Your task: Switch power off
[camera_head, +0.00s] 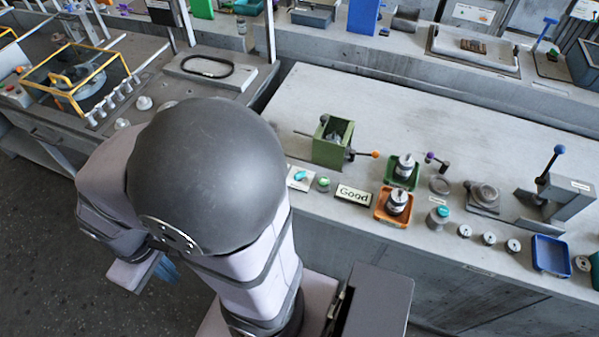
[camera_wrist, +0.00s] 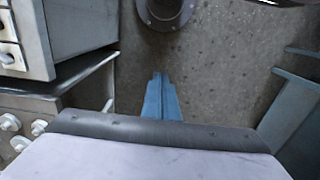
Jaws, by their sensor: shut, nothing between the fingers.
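My gripper (camera_wrist: 161,97) shows in the wrist view as two blue fingers side by side, shut and empty, over bare floor. In the head view its blue fingers (camera_head: 166,269) show below my arm at the left, well away from the long bench. No part is legibly marked as the power switch. A small white plate with a teal knob (camera_head: 300,176) sits on the bench's near left edge. A green button (camera_head: 323,184) is just right of it. A grey control box (camera_head: 17,87) with a small red button stands on the left bench. Its labels are too small to read.
A sign reading "Good" (camera_head: 353,195), a green fixture (camera_head: 333,141) and orange (camera_head: 393,206) and green (camera_head: 402,173) trays stand near the knob. A yellow-framed guard (camera_head: 81,80) is on the left bench. In the wrist view, a grey cabinet (camera_wrist: 80,30) is at the left.

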